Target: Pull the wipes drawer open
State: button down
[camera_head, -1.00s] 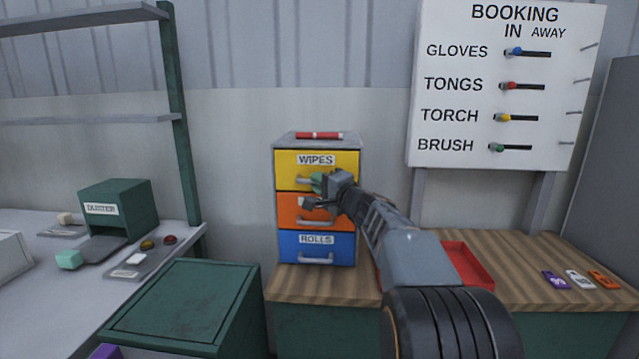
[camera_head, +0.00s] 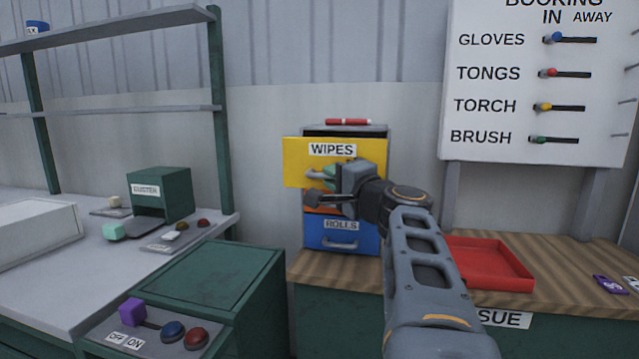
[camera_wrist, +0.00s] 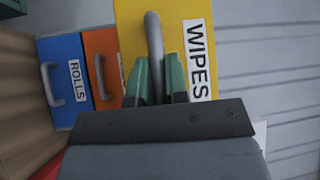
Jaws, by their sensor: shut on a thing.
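The yellow wipes drawer (camera_head: 297,161) is the top drawer of a small grey cabinet (camera_head: 384,146). Its front stands out from the cabinet, with a dark gap above it, so it is partly open. My gripper (camera_head: 325,181) is shut on the drawer's grey handle (camera_head: 313,174). In the wrist view the green fingertips (camera_wrist: 155,78) sit on both sides of the handle (camera_wrist: 153,35), beside the WIPES label (camera_wrist: 197,60). My gripper and arm hide part of the yellow front and most of the orange drawer below.
The blue rolls drawer (camera_head: 343,238) is shut at the bottom. A red marker (camera_head: 347,122) lies on the cabinet top. A red tray (camera_head: 492,262) is on the wooden bench to the right. A green console (camera_head: 215,280) stands at front left.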

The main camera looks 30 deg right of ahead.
jog(key=shift+s+a, duration=0.3)
jog(key=c, duration=1.1)
grip_release()
